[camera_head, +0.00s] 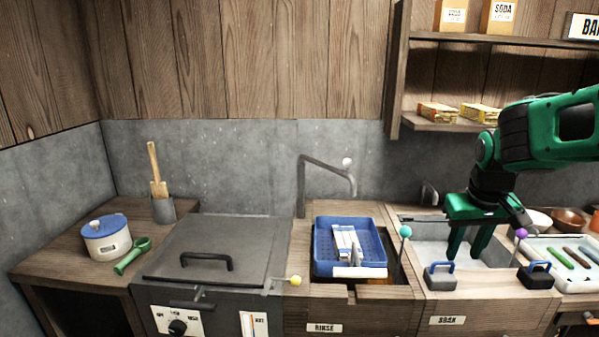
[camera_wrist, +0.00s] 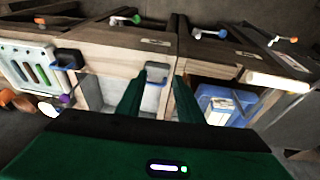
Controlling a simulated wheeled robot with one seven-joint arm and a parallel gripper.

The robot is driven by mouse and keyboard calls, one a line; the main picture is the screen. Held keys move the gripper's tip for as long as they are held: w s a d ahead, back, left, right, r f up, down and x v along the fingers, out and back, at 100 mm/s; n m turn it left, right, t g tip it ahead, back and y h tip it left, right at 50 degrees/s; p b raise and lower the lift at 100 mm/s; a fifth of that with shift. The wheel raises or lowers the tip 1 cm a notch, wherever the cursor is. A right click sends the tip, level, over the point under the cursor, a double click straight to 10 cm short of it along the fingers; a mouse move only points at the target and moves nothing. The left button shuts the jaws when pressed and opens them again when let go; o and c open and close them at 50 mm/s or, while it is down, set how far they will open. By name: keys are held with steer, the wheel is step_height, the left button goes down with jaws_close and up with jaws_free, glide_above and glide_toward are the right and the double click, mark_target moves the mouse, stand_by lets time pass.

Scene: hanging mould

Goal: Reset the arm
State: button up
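My gripper (camera_head: 468,242) is at the right in the head view, a green two-finger gripper on my green and black arm. It points down over the soak basin (camera_head: 498,258). Its fingers are apart with nothing visible between them. In the wrist view the two green fingers (camera_wrist: 160,100) also stand apart, with the wooden counter front and the basin divider beyond them.
The blue basket (camera_head: 323,240) with white pieces sits in the rinse basin, left of my gripper. Two dark blocks with blue handles (camera_head: 440,276) stand on the front ledge. A tray of coloured sticks (camera_head: 560,252) is at right. A shelf (camera_head: 450,124) hangs behind my arm.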

steer(key=s+d+f+m+g, duration=0.1)
steer(key=s+f+m, duration=0.1)
steer(key=s, duration=1)
steer(key=s+d+f+m+g+y, duration=0.1)
steer(key=s+d+f+m+g, duration=0.1)
steer(key=s, duration=1)
steer(key=shift+s+d+f+m+y, duration=0.2)
steer(key=shift+s+f+m+y, duration=0.15)
steer(key=shift+m, duration=0.25)
steer(key=shift+w+f, duration=0.2)
steer(key=shift+w, duration=0.4)
stand_by(1.4)
